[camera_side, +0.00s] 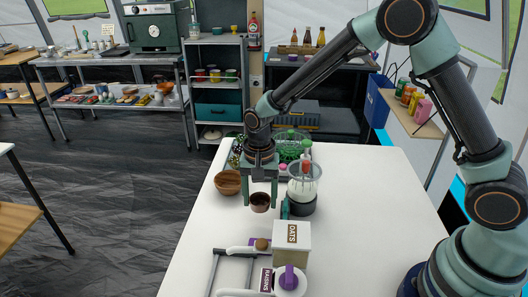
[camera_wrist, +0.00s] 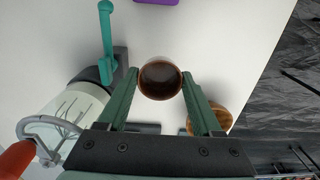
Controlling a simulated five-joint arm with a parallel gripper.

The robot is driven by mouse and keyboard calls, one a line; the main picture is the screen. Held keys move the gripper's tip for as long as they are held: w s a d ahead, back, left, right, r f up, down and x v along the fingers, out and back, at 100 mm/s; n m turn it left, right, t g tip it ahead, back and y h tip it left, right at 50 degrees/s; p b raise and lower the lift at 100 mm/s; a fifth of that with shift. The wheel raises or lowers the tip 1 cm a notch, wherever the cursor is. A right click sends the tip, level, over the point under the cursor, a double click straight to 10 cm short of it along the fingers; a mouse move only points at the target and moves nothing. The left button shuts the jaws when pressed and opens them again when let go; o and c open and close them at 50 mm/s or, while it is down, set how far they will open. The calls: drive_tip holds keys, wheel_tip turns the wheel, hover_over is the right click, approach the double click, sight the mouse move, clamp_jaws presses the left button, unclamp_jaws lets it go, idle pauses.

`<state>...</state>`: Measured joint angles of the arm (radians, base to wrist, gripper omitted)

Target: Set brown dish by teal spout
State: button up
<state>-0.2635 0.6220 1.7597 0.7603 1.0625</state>
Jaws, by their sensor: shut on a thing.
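The small brown dish (camera_side: 260,202) is upright between the fingers of my gripper (camera_side: 260,200), over the white table. In the wrist view, the dish (camera_wrist: 160,80) sits between the fingertips, with its round dark inside facing the camera. My gripper (camera_wrist: 160,76) is shut on it. I cannot tell whether its base touches the table. The teal spout (camera_side: 285,209) stands just right of the dish in the side view, apart from it. In the wrist view, the teal spout (camera_wrist: 106,38) is to the left, rising from a dark base.
A wooden bowl (camera_side: 228,183) stands left of my gripper. A clear jar with a whisk (camera_side: 303,188) stands close on the right. An oats box (camera_side: 291,243), a raisins container (camera_side: 289,282) and a grey frame (camera_side: 232,270) are nearer the front. The right tabletop is clear.

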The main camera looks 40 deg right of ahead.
sight(260, 209)
drive_tip(key=shift+f, duration=1.95)
drive_tip(key=o, duration=0.7)
drive_tip(key=shift+f, duration=0.1)
wheel_tip(260, 209, up, 12)
drive_tip(key=s+d+r+n+t, duration=0.5)
drive_tip(key=s+d+r+n, duration=0.4)
drive_tip(key=s+d+r, duration=0.2)
drive_tip(key=shift+s+d+r+t, duration=0.15)
drive_tip(key=shift+s+r+t, duration=0.15)
drive_tip(key=shift+s+r, duration=0.75)
